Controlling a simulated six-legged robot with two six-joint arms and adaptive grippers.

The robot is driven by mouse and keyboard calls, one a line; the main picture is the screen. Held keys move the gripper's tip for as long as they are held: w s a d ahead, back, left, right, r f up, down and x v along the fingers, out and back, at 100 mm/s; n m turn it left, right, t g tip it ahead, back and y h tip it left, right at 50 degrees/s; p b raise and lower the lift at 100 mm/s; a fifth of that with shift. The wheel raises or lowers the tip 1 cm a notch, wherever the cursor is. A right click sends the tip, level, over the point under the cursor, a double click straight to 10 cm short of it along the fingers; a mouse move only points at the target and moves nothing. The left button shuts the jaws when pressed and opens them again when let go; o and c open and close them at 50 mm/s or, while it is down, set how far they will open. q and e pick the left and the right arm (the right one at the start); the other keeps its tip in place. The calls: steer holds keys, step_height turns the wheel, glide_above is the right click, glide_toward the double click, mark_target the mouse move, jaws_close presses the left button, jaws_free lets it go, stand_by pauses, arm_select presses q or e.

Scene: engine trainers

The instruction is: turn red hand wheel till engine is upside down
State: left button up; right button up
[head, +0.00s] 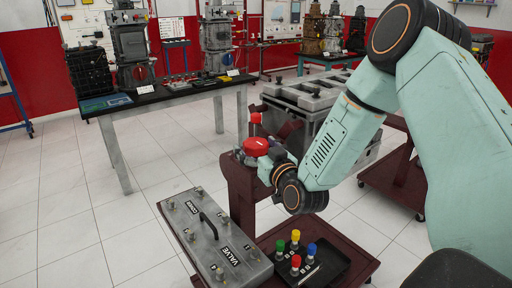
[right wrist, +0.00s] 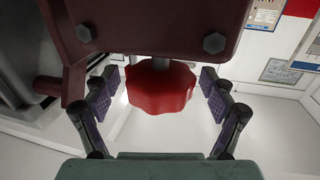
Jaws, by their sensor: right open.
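The red hand wheel (head: 257,146) sits at the near end of the dark red engine stand (head: 240,185). In the right wrist view the lobed wheel (right wrist: 160,88) hangs below the stand's bolted plate (right wrist: 150,25). My right gripper (right wrist: 158,90) is open, with one finger on each side of the wheel and a visible gap on both sides. In the head view my right arm and wrist partly hide the wheel's right side. The grey engine (head: 305,98) is mounted behind the wheel, partly hidden by my arm. My left gripper is not in view.
A long table (head: 165,97) with engines stands back left. Another dark red stand (head: 395,180) is at right. White floor is clear at left.

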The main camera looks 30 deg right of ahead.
mark_target(261, 152)
steer(key=s+a, duration=0.1)
steer(key=s, duration=1.1)
steer(key=shift+a, duration=0.2)
steer(key=shift+w, duration=0.15)
stand_by(0.6)
steer(key=shift+w+d, duration=0.15)
steer(key=shift+w, duration=1.55)
steer(key=shift+w+d, duration=0.15)
steer(key=shift+w, duration=1.1)
steer(key=shift+w+d, duration=0.2)
steer(key=shift+w, duration=1.1)
steer(key=shift+w+d, duration=0.15)
steer(key=shift+w, duration=1.1)
